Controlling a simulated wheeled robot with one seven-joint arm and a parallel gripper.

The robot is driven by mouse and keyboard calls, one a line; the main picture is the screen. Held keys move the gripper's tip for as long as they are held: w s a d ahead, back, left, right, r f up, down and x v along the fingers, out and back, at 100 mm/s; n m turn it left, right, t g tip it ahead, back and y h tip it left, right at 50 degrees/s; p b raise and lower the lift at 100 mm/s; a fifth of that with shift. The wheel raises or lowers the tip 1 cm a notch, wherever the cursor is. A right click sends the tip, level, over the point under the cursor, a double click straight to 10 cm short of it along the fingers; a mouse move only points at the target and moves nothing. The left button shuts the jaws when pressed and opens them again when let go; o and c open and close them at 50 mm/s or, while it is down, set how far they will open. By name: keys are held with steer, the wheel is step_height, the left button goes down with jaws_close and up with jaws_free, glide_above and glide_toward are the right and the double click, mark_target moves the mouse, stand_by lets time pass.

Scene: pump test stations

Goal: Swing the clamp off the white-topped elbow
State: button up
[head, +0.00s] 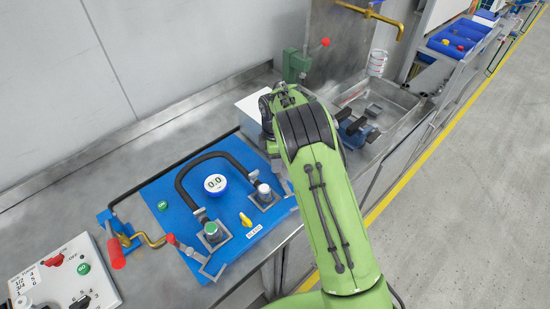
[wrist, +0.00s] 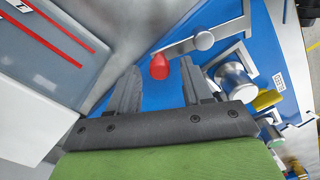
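The white-topped elbow (head: 264,191) stands on the blue board (head: 175,188), with one end of a black hose on it. My arm covers the board beside it, so its clamp is mostly hidden in the head view. In the wrist view a grey clamp arm (wrist: 180,47) with a red knob (wrist: 160,67) lies over the blue board, beside a silver elbow (wrist: 235,80). My gripper (wrist: 161,75) is open and empty. The red knob shows between and just beyond its fingertips; I cannot tell whether they touch. The gripper is hidden in the head view.
A green-topped elbow (head: 211,232) with a red-knobbed clamp (head: 186,250), a gauge (head: 215,184) and a yellow handle (head: 245,219) share the board. A green post with a red-knobbed lever (head: 297,65) and a sink (head: 395,100) stand behind my arm.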

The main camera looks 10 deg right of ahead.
step_height(320, 180, up, 16)
steer(key=p, duration=0.2)
steer(key=shift+f, duration=0.1)
stand_by(0.4)
steer(key=s+d+r+m+t+y, duration=0.1)
steer(key=s+d+r+m+t, duration=0.2)
steer(key=s+r+m, duration=0.8)
steer(key=s+d+f+m+t+h, duration=0.1)
steer(key=s+m, duration=0.6)
steer(key=s, duration=1.6)
steer(key=shift+d+f+t, duration=0.3)
steer(key=shift+d+t, duration=0.5)
steer(key=shift+d, duration=0.35)
